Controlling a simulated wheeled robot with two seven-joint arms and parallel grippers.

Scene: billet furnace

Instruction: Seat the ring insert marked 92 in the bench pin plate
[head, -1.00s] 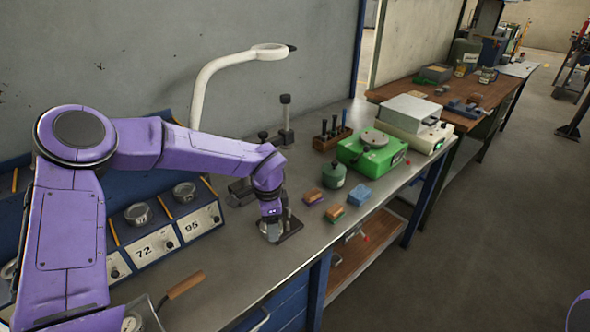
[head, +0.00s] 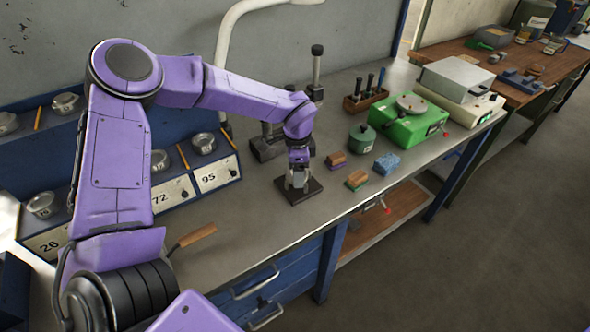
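The bench pin plate (head: 311,195) is a small dark square plate lying on the grey metal bench. My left gripper (head: 298,183) points down over its middle, with the fingertips at or just above the plate. Something pale grey shows at the fingertips. It is too small to tell whether this is the fingers or a ring insert, and whether they are open or shut. The plate's pin is hidden behind the gripper. I cannot read a 92 anywhere. My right gripper is out of view.
A blue rack with round metal pieces and labels 26, 72 and 95 (head: 216,174) stands left. A wooden-handled tool (head: 196,236) lies in front.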

